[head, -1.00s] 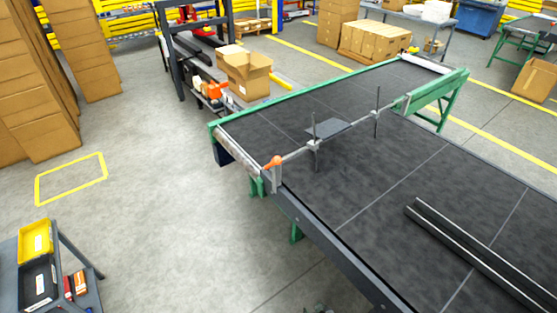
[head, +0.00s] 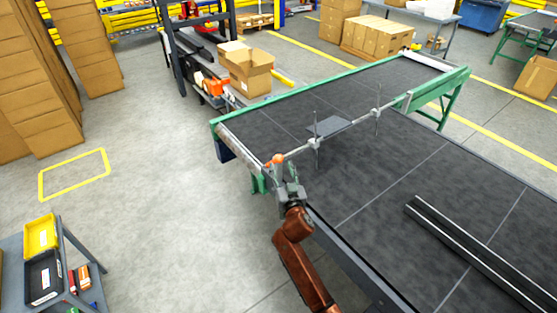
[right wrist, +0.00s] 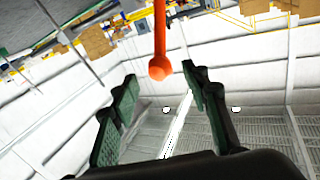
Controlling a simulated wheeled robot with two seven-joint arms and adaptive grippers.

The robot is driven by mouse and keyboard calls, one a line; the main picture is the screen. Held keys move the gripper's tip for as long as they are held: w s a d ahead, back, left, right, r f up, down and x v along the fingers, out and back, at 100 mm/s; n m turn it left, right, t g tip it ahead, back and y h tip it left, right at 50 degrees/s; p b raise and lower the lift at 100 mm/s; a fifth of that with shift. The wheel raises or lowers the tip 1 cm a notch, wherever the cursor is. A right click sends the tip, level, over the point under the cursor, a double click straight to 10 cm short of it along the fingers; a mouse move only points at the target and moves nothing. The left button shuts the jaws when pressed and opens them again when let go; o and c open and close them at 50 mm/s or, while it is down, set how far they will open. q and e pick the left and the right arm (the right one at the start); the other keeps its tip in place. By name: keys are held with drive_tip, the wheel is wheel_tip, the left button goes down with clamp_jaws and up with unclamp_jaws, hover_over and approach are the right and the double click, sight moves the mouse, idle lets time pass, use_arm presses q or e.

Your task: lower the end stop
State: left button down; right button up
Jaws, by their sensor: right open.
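The end stop is a thin bar (head: 298,152) across the dark belt, with upright rods and a flat grey plate (head: 331,126). At its near-left end is a lever with an orange knob (head: 277,159). My right gripper (head: 287,181) is at that end, just below the knob in the head view, and hides part of the lever's mount. In the right wrist view the orange knob (right wrist: 160,69) lies between the open fingers (right wrist: 160,85) and beyond their tips, with no contact visible. My left gripper is not in view.
The conveyor has a green frame (head: 290,98). A pair of dark rails (head: 470,245) lies on the belt at right. A cart with yellow and black bins (head: 41,236) stands at lower left. An open carton (head: 249,73) is behind the conveyor.

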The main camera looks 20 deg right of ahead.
sight(280, 162)
drive_tip(key=shift+w+d, duration=0.2)
drive_tip(key=shift+w, duration=2.5)
drive_tip(key=shift+c, duration=0.4)
drive_tip(key=shift+f, duration=0.1)
clamp_jaws()
